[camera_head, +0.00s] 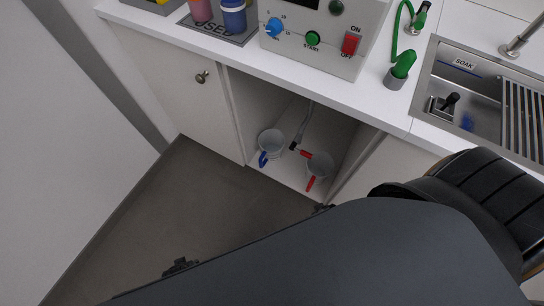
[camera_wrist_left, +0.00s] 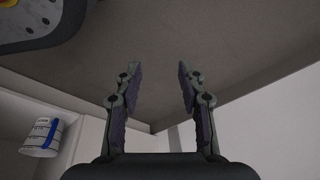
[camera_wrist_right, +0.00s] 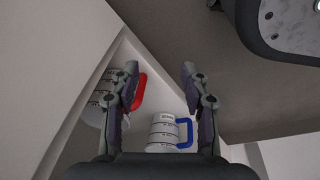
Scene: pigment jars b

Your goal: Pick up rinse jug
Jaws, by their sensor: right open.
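Two pale jugs stand in the open cabinet under the counter. One has a blue handle (camera_head: 271,142) and the other, to its right, a red handle (camera_head: 319,166); I cannot tell which is the rinse jug. In the right wrist view, the blue-handled jug (camera_wrist_right: 163,131) shows low between the fingers, and the red-handled jug (camera_wrist_right: 96,110) is partly hidden behind the left finger. My right gripper (camera_wrist_right: 160,72) is open and empty, in front of the cabinet. My left gripper (camera_wrist_left: 156,70) is open and empty; the blue-handled jug (camera_wrist_left: 42,137) shows at lower left in its view.
A grey pipe with a red and black fitting (camera_head: 301,149) hangs between the jugs. A cabinet door (camera_head: 193,95) with a knob is left of the opening. Above are a control box (camera_head: 318,38) and a sink (camera_head: 462,82). The grey floor (camera_head: 190,205) is clear.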

